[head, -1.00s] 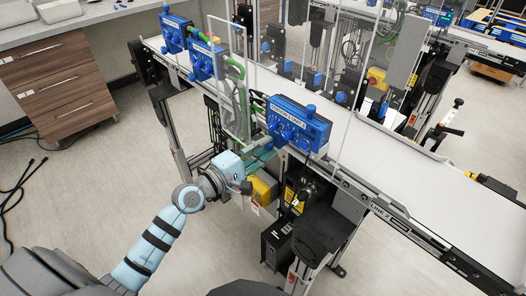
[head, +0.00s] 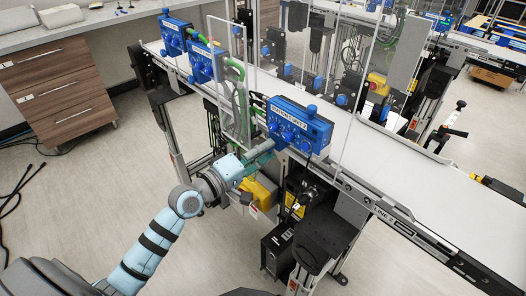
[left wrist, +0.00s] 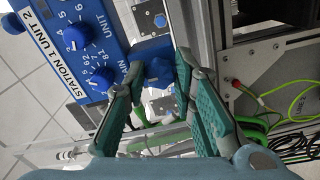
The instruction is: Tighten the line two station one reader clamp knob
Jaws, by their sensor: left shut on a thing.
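The blue reader unit (head: 300,122), labelled STATION 1 UNIT 2, is mounted at the near edge of the Line 2 conveyor. It also fills the upper left of the left wrist view (left wrist: 62,62), with several blue knobs on its numbered face. My left gripper (head: 268,150) reaches its lower left corner. In the left wrist view its fingers (left wrist: 158,76) are shut on a blue knob (left wrist: 160,72) beside the lettering ending in AIN. The fingertips partly hide this knob, and the head view does not show it clearly. My right gripper is not in view.
Clear panels (head: 350,85) stand beside the unit. More blue units (head: 205,62) line the conveyor at the upper left. A yellow box (head: 262,192) and a black box (head: 278,250) sit below the belt (head: 400,160). Green cables (left wrist: 255,95) run near the fingers.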

